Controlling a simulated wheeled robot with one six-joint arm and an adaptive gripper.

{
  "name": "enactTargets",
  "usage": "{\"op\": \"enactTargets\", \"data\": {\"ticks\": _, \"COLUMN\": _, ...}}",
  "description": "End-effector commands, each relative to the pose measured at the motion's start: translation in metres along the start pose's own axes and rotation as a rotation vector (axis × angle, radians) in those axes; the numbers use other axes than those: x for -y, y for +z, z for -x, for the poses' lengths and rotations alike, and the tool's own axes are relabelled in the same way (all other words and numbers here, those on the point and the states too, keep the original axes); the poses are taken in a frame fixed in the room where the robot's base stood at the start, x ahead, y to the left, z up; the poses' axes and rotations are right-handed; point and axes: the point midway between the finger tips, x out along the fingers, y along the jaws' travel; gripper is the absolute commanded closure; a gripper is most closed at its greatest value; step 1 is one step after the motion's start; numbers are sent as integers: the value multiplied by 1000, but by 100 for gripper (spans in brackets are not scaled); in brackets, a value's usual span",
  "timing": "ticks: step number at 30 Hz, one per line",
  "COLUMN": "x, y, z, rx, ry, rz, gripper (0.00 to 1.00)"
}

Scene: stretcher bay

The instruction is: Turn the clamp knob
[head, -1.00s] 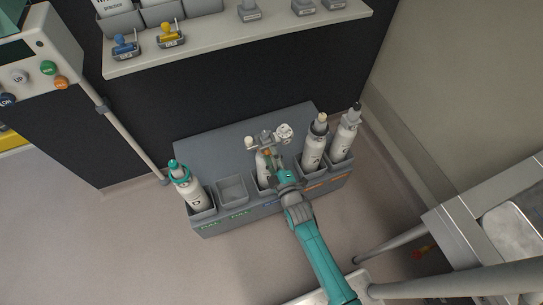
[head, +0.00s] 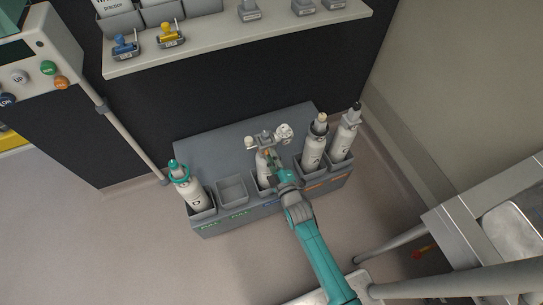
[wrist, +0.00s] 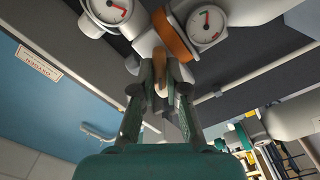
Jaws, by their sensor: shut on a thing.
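My gripper (head: 270,160) reaches down to the top of the middle cylinder (head: 263,181) in the grey rack. In the wrist view its two fingers (wrist: 161,82) are closed on a small brownish piece, which I take to be the clamp knob (wrist: 160,88). The fingers hide most of it. Just beyond the fingertips is the pale regulator body with an orange-brown band (wrist: 175,36). Two round white gauges with red marks, a left gauge (wrist: 108,9) and a right gauge (wrist: 206,24), flank it. The regulator (head: 265,137) sits on the cylinder's top.
The rack (head: 190,147) also holds a teal-topped cylinder (head: 187,185) at left and two cylinders (head: 314,145) at right, close to my gripper. One slot (head: 232,190) is empty. A shelf (head: 230,45) is behind; a metal frame (head: 450,235) stands at right.

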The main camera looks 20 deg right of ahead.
Motion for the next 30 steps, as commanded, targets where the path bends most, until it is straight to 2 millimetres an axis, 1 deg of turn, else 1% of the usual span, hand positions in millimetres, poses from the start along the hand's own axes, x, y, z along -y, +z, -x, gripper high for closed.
{"op": "enactTargets", "data": {"ticks": 8, "x": 0, "y": 0, "z": 0, "rx": 1, "ry": -1, "rz": -220, "gripper": 100}}
{"op": "enactTargets", "data": {"ticks": 30, "x": -2, "y": 2, "z": 0, "rx": 2, "ry": -1, "rz": -923, "gripper": 100}}
